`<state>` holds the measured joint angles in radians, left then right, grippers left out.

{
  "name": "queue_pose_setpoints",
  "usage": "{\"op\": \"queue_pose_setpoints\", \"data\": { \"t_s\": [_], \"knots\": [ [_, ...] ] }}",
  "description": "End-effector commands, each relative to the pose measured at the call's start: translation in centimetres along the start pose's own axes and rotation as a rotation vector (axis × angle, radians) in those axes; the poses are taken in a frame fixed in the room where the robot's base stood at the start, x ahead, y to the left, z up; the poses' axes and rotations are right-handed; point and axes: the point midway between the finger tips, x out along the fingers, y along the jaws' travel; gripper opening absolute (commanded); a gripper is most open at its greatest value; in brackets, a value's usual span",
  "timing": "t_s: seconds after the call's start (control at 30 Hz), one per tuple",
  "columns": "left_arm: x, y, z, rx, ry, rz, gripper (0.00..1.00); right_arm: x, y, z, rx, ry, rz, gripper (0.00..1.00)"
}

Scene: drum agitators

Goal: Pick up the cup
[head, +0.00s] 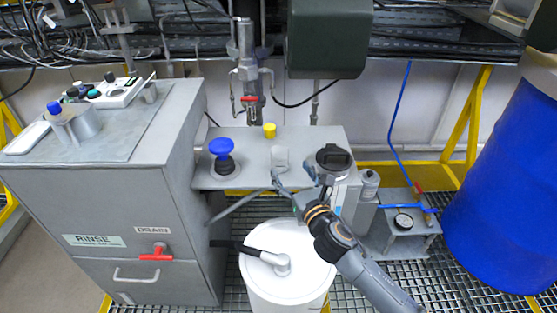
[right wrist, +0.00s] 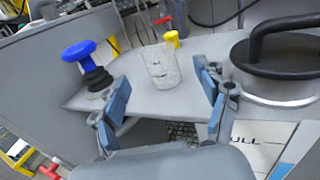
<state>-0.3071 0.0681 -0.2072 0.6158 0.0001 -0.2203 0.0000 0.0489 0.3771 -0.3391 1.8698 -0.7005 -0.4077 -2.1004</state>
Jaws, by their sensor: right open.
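The cup (head: 280,158) is small, pale grey and stands upright on the grey metal shelf (head: 240,178). In the right wrist view the cup (right wrist: 161,67) looks whitish and speckled, with marks on its side. My right gripper (head: 294,184) comes in from the lower right and is at the front edge of the shelf, just in front of the cup. In the right wrist view its two blue-grey fingers (right wrist: 163,88) are spread apart and empty. The cup shows between and beyond them, and no contact is visible. My left gripper is not in view.
A blue knob (head: 221,148) stands left of the cup, a yellow cap (head: 269,130) behind it. A black-handled lid (right wrist: 285,54) is close on the right. Below are a white drum (head: 285,270) and floor grating. A blue barrel (head: 510,190) stands far right.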

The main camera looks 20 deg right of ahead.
Motion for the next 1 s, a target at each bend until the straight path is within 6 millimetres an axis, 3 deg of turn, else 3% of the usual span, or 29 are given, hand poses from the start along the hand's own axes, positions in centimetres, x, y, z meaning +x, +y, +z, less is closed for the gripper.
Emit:
{"op": "queue_pose_setpoints", "data": {
  "t_s": [0.6, 0.93, 1.0],
  "knots": [
    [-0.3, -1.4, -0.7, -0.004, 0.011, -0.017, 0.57, 7.0, 0.1, -0.6, 0.003, 0.000, 0.000, 0.74],
    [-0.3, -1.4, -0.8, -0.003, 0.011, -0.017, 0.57, 7.7, 0.1, -0.7, 0.002, 0.001, 0.000, 0.74],
    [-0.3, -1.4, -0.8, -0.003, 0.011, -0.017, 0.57, 7.7, 0.1, -0.7, 0.002, 0.001, 0.000, 0.60]
  ]
}}
